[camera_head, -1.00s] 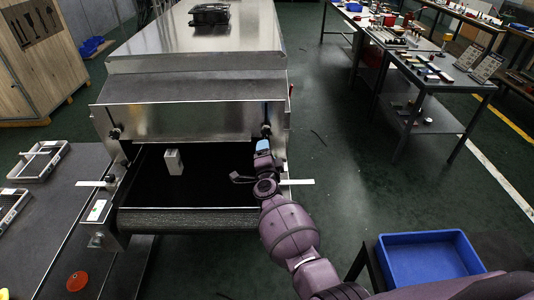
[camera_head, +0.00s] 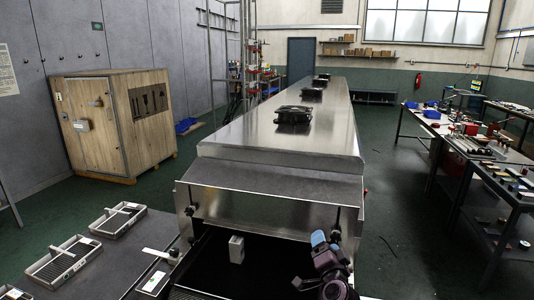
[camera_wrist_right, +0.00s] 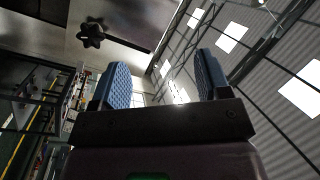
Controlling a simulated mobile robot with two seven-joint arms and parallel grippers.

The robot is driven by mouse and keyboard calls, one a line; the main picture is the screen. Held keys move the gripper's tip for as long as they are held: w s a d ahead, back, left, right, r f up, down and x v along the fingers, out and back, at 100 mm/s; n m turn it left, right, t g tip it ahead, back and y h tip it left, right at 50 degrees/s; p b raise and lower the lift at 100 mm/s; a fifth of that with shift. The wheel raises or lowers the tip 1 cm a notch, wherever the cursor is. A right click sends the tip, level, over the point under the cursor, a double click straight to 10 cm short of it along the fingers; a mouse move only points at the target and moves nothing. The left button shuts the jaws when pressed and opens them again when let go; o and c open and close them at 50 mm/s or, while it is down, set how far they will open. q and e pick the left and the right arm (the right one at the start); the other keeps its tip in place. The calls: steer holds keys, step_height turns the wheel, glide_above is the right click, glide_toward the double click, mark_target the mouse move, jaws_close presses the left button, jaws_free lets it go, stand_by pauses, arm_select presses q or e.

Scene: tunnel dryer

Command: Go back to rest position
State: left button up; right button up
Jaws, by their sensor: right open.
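My right gripper (camera_head: 326,238) shows at the bottom of the head view, at the right side of the dryer's mouth. Its blue fingers are apart and nothing is between them. In the right wrist view the same gripper (camera_wrist_right: 162,72) points up toward the ceiling, with empty space between its blue pads. My left gripper is in neither view. A small light grey block (camera_head: 236,249) stands on the black belt (camera_head: 208,262), to the left of my right gripper and apart from it.
The steel tunnel dryer (camera_head: 275,168) runs away ahead, with dark objects (camera_head: 294,115) on top. Wire-bottomed trays (camera_head: 63,262) lie on the left table. A wooden cabinet (camera_head: 130,125) stands behind it.

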steer(key=s+d+f+n+g, duration=0.2)
steer(key=s+f, duration=0.4)
steer(key=s, duration=0.6)
steer(key=s+d+f+n+g+b, duration=0.1)
steer(key=s+d+f+n+g, duration=0.2)
steer(key=s, duration=1)
steer(key=s+d+f+n+g, duration=0.2)
steer(key=s+d+f+n, duration=0.3)
steer(key=s+f, duration=0.5)
steer(key=s, duration=0.3)
steer(key=shift+d+n+g+h, duration=0.3)
steer(key=shift+d, duration=0.05)
